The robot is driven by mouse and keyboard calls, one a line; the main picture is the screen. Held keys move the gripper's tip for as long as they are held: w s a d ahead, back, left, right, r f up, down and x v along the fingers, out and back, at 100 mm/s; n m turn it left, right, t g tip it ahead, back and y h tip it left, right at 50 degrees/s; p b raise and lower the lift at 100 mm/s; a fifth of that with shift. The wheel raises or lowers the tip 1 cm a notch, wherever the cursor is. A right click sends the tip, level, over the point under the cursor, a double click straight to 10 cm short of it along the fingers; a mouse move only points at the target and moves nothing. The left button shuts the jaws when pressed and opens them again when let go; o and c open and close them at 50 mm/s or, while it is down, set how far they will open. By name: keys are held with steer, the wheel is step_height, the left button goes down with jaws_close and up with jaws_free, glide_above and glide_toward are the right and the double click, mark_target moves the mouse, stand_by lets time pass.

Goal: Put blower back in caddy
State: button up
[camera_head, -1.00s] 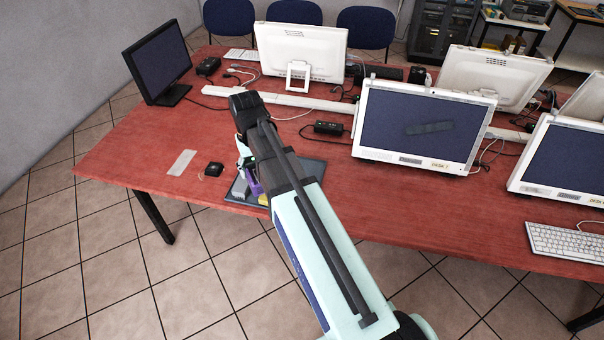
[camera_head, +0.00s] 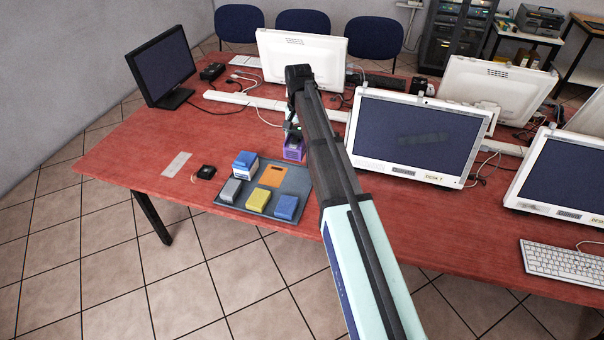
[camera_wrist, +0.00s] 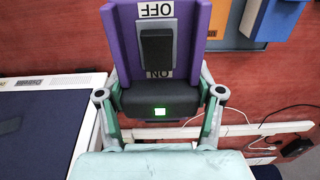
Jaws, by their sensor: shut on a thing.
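My gripper (camera_head: 292,130) is shut on a purple switch unit (camera_wrist: 193,40). In the wrist view its fingers (camera_wrist: 160,104) sit on both sides of the unit's black lower part with a lit green lamp. The unit has a black rocker switch and OFF and ON labels, upside down in this view. In the head view the purple unit (camera_head: 293,148) shows at the back right edge of a dark grey tray (camera_head: 229,207); whether it touches anything is unclear. I cannot tell which thing is the blower; the tray may be the caddy.
The tray holds a blue-and-white block (camera_head: 245,163), a grey block (camera_head: 231,190), a yellow block (camera_head: 258,199), a blue block (camera_head: 287,207) and an orange panel (camera_head: 271,176). A monitor (camera_head: 415,135) stands right of my arm. Cables lie behind.

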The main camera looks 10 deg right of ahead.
step_height(320, 180, down, 16)
steer(key=p, duration=0.3)
steer(key=shift+f+p, duration=0.15)
steer(key=shift+p, duration=0.25)
steer(key=o, duration=1)
steer(key=shift+f, duration=0.15)
step_height(320, 180, up, 12)
steer(key=b, duration=0.4)
